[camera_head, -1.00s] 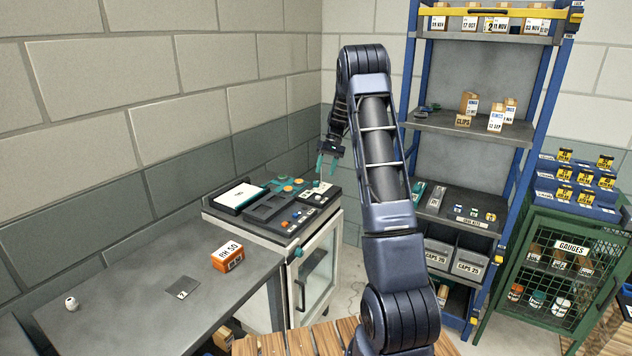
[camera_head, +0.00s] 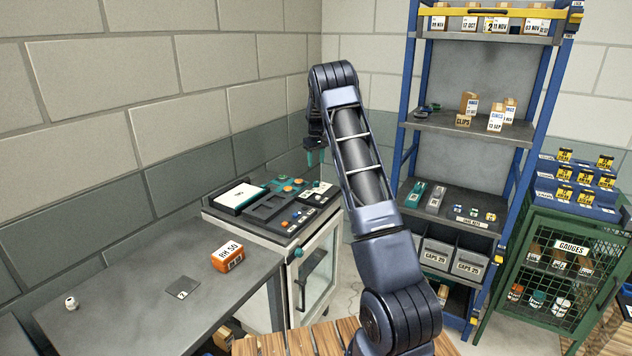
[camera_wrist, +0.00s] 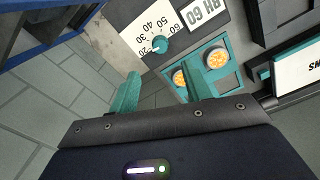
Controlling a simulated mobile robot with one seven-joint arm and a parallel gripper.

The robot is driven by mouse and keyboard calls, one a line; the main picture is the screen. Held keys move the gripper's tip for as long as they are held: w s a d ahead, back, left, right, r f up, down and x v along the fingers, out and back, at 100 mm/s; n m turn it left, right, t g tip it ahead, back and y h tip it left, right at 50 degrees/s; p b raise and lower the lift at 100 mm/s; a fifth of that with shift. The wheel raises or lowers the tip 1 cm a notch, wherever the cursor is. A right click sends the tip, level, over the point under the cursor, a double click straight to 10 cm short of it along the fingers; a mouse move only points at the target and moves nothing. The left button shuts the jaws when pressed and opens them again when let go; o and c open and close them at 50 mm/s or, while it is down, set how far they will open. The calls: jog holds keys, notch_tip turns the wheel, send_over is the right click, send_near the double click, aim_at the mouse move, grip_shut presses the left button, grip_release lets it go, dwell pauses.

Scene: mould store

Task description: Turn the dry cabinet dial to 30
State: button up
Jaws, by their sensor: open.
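The dry cabinet (camera_head: 318,262) stands in the corner with a dark panel on top. Its dial (camera_wrist: 160,45) shows in the wrist view as a small teal knob on a white scale plate (camera_wrist: 135,38) with numbers including 30, 40, 50 and 60. I cannot tell which number the knob points at. In the head view the plate (camera_head: 318,194) is small at the panel's right back. My gripper (camera_head: 314,157) is above the panel, apart from it. In the wrist view its teal fingers (camera_wrist: 159,68) are open and empty, with the knob beyond the gap.
An "RH 60" card (camera_wrist: 203,14) and orange round parts in a teal frame (camera_wrist: 200,72) lie near the dial. A white-topped tray (camera_head: 241,196) is at the panel's left. An orange box (camera_head: 227,256) sits on the grey bench (camera_head: 130,290). A blue-framed shelf (camera_head: 470,125) stands right.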

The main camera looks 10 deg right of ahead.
aim_at(316, 182)
notch_tip(316, 182, down, 10)
jog(key=shift+f, duration=0.25)
dwell(0.3)
jog(key=c, duration=1)
jog(key=m, duration=0.4)
jog(key=shift+m, duration=2.1)
